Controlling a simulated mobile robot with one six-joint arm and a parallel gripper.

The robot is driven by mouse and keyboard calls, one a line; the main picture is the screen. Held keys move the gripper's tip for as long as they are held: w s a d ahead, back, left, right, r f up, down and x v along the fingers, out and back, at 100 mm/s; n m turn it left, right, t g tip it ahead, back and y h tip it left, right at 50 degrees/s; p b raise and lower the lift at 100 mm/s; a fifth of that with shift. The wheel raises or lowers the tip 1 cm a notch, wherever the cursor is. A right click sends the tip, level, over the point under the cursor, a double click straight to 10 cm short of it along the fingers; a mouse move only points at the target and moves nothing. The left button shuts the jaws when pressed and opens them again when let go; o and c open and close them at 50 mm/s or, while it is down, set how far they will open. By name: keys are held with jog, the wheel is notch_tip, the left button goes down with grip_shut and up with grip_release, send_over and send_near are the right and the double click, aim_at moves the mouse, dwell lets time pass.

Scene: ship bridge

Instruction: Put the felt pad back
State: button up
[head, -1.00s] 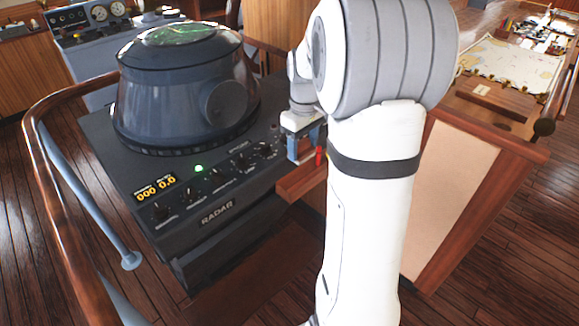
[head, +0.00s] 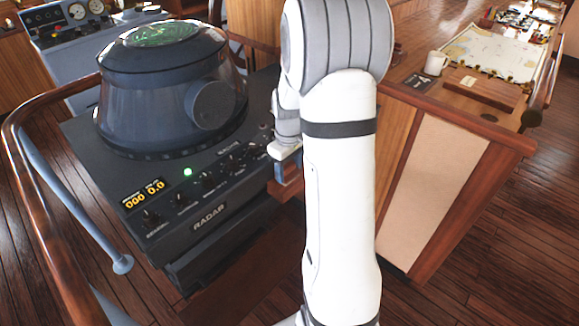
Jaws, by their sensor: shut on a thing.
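My gripper (head: 286,168) is at the right end of the radar console, just over its edge, partly hidden behind my white arm. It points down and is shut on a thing. Only a small bluish patch shows between the jaws; I take this to be the felt pad, but its shape and felt face cannot be made out. No other felt pad can be made out elsewhere in view.
The radar console (head: 165,215) with its round hood stands at left, inside a curved wooden rail (head: 40,205). At right, the wooden chart table holds a white mug (head: 436,63), a dark plate (head: 417,83), a flat wooden block (head: 482,90) and a chart (head: 490,50).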

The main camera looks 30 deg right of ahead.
aim_at(289, 166)
jog(key=shift+f, duration=0.2)
jog(key=o, duration=1)
jog(key=shift+r, duration=0.1)
jog(key=shift+c, duration=0.2)
notch_tip(289, 166, up, 12)
jog(key=s+a+r+m+t, duration=0.1)
jog(key=s+a+m, duration=0.1)
jog(key=s+a, duration=0.5)
jog(key=s+a+m+t, duration=0.2)
jog(key=s+a, duration=0.5)
jog(key=s, duration=0.5)
jog(key=shift+s+r+b, duration=0.15)
jog(key=shift+r+b, duration=0.2)
jog(key=shift+r, duration=0.05)
